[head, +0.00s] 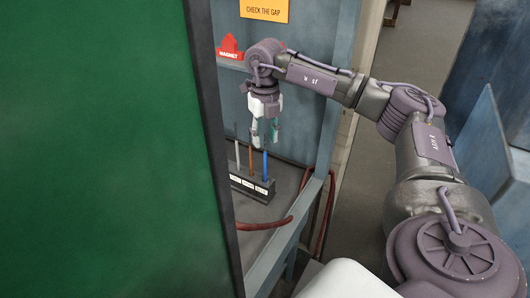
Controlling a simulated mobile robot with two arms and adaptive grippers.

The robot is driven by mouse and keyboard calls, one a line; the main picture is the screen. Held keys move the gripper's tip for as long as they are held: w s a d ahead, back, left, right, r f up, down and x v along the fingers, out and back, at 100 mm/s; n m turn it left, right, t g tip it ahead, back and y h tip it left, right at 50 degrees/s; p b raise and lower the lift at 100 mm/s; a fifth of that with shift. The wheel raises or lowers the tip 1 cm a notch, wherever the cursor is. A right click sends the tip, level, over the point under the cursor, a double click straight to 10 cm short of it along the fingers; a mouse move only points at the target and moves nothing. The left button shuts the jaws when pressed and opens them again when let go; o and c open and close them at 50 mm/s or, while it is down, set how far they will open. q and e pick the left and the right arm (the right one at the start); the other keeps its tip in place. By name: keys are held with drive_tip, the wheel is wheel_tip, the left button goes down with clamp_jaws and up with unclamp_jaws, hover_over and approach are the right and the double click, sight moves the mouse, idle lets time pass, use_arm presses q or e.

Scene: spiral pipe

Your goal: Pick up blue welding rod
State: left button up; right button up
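The blue welding rod (265,166) stands upright in a black holder (253,193) with white labels, on a shelf. It is the rightmost of three rods, beside a copper-coloured rod (251,160) and a grey rod (237,155). My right gripper (265,139) points down just above the top of the blue rod, with its fingers apart. Whether the rod's top is between the fingertips is hard to tell. My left gripper is not in view.
A large green panel (100,150) with a dark edge fills the left side. A red magnet sign (230,48) and an orange notice (264,10) are behind the arm. A blue-grey frame post (328,130) stands right of the rods.

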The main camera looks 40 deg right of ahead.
wheel_tip(320, 180, down, 2)
drive_tip(key=shift+s+f+p, duration=0.15)
drive_tip(key=shift+f+p, duration=0.05)
drive_tip(key=shift+p, duration=0.2)
drive_tip(key=shift+f, duration=0.6)
clamp_jaws()
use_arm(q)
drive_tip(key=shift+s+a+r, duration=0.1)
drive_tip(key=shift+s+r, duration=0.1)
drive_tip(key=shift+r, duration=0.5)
use_arm(e)
wheel_tip(320, 180, up, 9)
drive_tip(key=shift+a+b, duration=0.1)
drive_tip(key=shift+b, duration=1)
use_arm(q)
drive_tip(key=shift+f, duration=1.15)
use_arm(e)
drive_tip(key=shift+r, duration=0.55)
